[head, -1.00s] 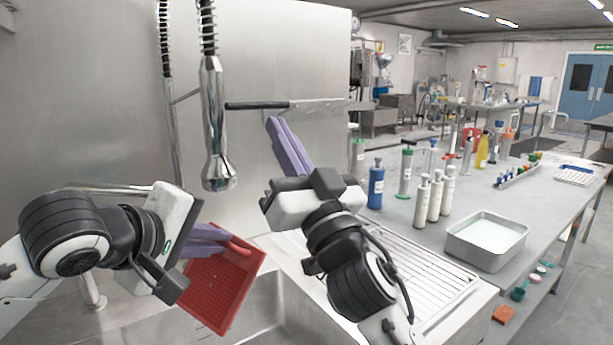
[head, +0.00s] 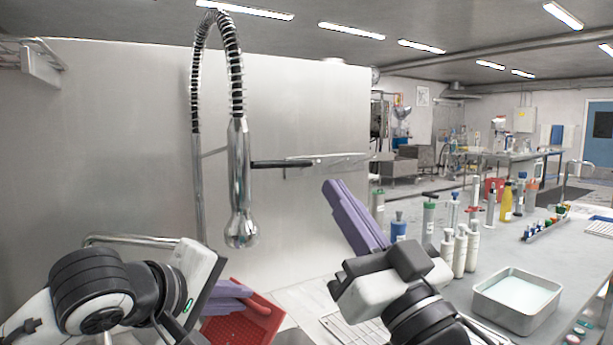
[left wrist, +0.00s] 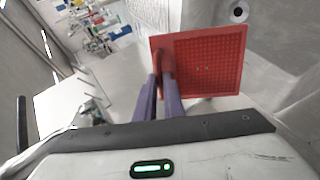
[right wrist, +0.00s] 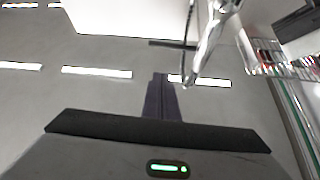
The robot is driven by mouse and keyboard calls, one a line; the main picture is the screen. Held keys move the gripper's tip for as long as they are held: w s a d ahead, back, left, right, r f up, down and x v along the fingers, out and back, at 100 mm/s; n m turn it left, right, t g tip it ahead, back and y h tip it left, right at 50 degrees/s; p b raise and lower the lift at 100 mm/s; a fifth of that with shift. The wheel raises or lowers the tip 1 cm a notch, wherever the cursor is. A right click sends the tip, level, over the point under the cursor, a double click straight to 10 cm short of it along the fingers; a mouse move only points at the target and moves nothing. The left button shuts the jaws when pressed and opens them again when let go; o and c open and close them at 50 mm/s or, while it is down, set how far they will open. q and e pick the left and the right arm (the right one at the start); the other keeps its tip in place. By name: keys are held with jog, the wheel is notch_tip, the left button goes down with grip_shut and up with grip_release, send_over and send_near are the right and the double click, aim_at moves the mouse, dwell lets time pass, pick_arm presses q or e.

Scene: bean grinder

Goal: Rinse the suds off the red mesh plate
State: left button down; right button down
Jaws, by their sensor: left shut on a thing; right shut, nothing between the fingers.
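The red mesh plate (head: 240,328) is held at its edge by the purple fingers of my left gripper (head: 250,300). In the left wrist view the plate (left wrist: 208,65) is tilted over the sink, with the fingers (left wrist: 163,75) shut on its raised rim. I cannot clearly make out suds on it. The spray faucet's chrome head (head: 241,225) hangs above and near the plate, and no water shows. My right gripper (head: 332,188) is shut and empty, pointing up, right of the faucet and apart from it. The faucet also shows in the right wrist view (right wrist: 208,45).
A black-handled lever or arm (head: 283,163) sticks out right of the faucet. A metal tray of pale liquid (head: 516,300), white bottles (head: 460,250) and a blue bottle (head: 398,228) stand on the right counter. A steel panel (head: 120,150) backs the sink.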

aim_at(300, 163)
jog(key=w+a+r+n+g+y, duration=0.1)
jog(key=w+a+r, duration=0.4)
jog(key=w+r, duration=0.25)
jog(key=shift+w+a+f, duration=0.15)
jog(key=shift+a+f, duration=0.15)
jog(key=shift+f, duration=0.6)
jog(key=shift+w+a+f, duration=0.1)
jog(key=shift+a+f, duration=0.15)
jog(key=shift+f, duration=0.65)
jog(key=shift+f, duration=0.75)
